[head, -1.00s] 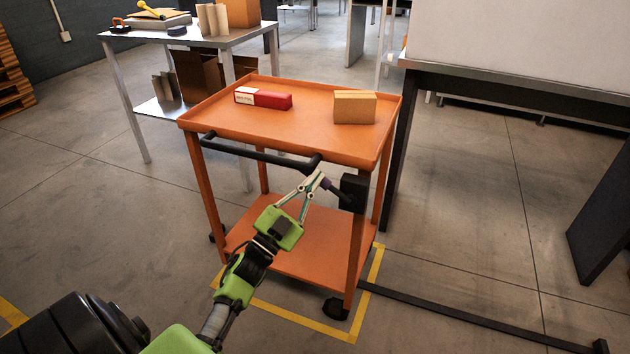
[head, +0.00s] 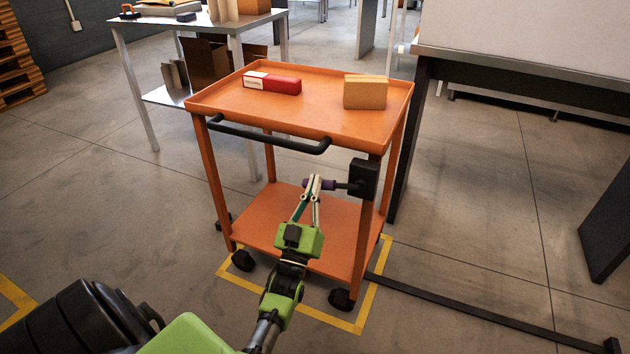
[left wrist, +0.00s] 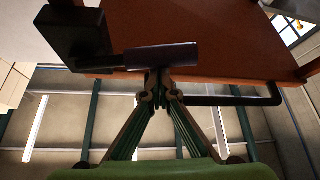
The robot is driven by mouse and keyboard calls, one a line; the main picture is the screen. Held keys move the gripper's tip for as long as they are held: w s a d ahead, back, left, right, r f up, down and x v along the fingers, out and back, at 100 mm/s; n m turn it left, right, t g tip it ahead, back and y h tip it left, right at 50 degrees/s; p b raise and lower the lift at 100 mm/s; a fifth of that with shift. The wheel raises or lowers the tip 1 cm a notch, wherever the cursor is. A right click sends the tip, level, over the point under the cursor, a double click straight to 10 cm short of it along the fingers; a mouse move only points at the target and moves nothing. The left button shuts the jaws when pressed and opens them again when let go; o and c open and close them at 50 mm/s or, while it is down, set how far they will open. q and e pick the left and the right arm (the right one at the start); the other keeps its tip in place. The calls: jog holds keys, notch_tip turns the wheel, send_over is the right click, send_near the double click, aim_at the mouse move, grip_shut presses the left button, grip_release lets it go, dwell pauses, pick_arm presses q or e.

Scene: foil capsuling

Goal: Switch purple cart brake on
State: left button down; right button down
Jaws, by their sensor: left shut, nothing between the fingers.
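The brake is a black box (head: 364,178) on the front right leg of the orange cart (head: 290,104). A short black lever with a purple grip (head: 328,184) sticks out to the left from it, about level. My left gripper (head: 315,180) is shut and empty, its fingertips at the grip's free end. In the left wrist view, the closed fingertips (left wrist: 160,80) meet the lower edge of the dark purple grip (left wrist: 162,56) and seem to touch it; the black box (left wrist: 70,32) is at the upper left. My right gripper is not in view.
The cart carries a red-and-white box (head: 272,83) and a tan box (head: 365,92); its black push handle (head: 265,134) is above my gripper. Yellow floor tape (head: 350,326) surrounds the wheels. A dark-framed table (head: 490,62) stands to the right, another table at the back left.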

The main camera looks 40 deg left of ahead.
pick_arm(q)
jog(key=shift+d+f+n+g+y, duration=0.1)
jog(key=shift+f+n+g+y, duration=0.3)
jog(key=shift+n, duration=0.45)
jog(key=shift+d+f+n+g+y, duration=0.1)
jog(key=shift+f+n+g+y, duration=0.1)
jog(key=shift+f+n+y, duration=0.5)
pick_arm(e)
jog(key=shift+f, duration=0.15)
pick_arm(q)
jog(key=shift+n, duration=0.25)
jog(key=shift+r, duration=0.2)
